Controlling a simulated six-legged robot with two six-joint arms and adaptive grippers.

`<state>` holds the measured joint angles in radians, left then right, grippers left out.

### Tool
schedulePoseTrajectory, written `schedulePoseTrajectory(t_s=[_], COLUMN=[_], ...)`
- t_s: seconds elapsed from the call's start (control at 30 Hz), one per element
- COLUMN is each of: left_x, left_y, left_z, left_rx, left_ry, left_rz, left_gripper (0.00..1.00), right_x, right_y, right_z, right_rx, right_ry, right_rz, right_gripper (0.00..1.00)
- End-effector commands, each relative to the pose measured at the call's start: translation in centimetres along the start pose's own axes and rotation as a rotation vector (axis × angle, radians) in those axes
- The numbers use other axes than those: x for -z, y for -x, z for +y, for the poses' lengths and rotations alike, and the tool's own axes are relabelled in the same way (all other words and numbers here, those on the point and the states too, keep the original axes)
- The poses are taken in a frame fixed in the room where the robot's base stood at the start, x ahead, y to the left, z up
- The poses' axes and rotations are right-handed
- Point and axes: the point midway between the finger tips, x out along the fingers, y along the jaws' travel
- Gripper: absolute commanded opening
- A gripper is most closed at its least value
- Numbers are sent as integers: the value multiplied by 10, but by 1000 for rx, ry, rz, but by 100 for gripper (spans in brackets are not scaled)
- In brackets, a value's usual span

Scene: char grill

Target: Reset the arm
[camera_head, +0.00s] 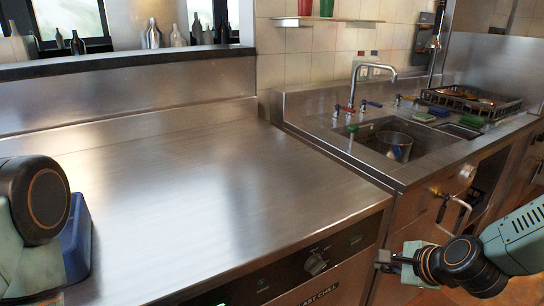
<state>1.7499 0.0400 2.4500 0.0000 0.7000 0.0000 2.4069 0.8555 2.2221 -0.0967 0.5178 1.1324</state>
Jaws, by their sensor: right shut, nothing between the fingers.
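My right gripper (386,261) is at the lower right, in front of the counter's front edge. It is shut, with no object seen in it. It looks small and its fingers point left. My left arm shows only as a dark round joint and pale links at the left edge. The left gripper itself is not in view.
The steel counter (200,190) has a wide bare top. A blue object (76,240) stands partly hidden behind my left arm. A sink (392,140) with a metal pot (394,147), a faucet (375,68) and a dark rack (470,101) are at the right.

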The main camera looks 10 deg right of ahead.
Motion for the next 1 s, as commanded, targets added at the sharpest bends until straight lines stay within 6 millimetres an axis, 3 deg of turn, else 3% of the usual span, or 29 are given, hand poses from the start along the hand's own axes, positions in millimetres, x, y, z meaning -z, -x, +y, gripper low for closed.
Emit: schedulePoseTrajectory(t_s=[0.23, 0.37, 0.7, 1.0], left_x=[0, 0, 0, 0], left_y=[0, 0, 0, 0], left_z=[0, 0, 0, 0], left_rx=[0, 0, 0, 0], left_ry=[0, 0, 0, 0], left_rz=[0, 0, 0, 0], left_gripper=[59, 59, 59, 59], right_x=[-3, -8, -6, 7], right_y=[3, 3, 11, 50], right_z=[3, 29, 164, 291], right_rx=[7, -54, -383, -684], right_ry=[337, 614, 1326, 1647], right_rz=[17, 28, -70, -281], right_gripper=[0, 0, 0, 0])
